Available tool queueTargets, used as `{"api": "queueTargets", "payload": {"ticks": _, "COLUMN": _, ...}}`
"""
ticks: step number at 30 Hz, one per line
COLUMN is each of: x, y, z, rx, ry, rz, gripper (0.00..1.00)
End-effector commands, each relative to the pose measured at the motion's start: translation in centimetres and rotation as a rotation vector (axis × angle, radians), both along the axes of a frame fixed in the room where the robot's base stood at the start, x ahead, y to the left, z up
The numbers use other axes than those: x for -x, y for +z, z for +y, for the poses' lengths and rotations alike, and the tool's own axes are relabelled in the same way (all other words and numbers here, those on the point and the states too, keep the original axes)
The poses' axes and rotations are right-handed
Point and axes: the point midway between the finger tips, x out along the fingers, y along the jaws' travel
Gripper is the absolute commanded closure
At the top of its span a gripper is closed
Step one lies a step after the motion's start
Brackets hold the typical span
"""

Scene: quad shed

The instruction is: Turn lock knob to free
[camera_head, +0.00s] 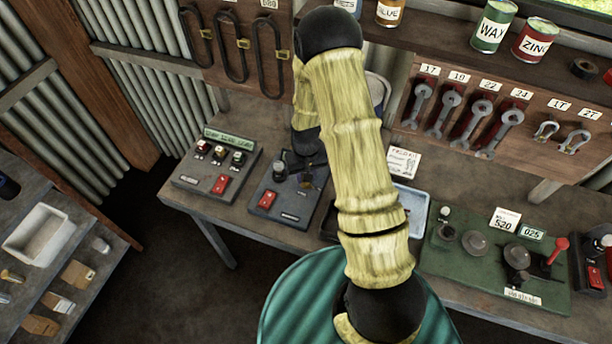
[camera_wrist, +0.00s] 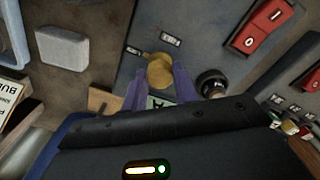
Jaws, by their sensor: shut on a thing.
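The brass lock knob (camera_wrist: 159,66) sits on a grey control panel (camera_wrist: 195,30) in the wrist view. My gripper (camera_wrist: 160,76) has its two purple fingers closed on either side of the knob. One small label (camera_wrist: 171,40) is above the knob and another (camera_wrist: 134,51) is to its left. Both appear turned over and too small to read surely. In the head view the panel (camera_head: 283,206) stands on the bench, with my dark wrist over its right part. The knob is hard to make out there.
A red rocker switch (camera_wrist: 268,22) and a black round knob (camera_wrist: 211,83) are on the same panel. A neighbouring panel (camera_head: 200,183) with several buttons stands to the left. A blue-rimmed tray (camera_head: 410,205) and a green board (camera_head: 470,265) lie to the right.

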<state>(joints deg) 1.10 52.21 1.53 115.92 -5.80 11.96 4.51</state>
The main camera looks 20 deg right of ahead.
Motion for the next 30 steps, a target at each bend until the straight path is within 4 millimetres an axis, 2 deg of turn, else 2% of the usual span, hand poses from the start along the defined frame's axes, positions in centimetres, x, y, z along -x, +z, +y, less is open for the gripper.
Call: {"api": "queueTargets", "payload": {"ticks": 30, "x": -0.07, "y": 0.06, "z": 0.06, "rx": 0.000, "ry": -0.919, "rz": -0.002, "gripper": 0.94}}
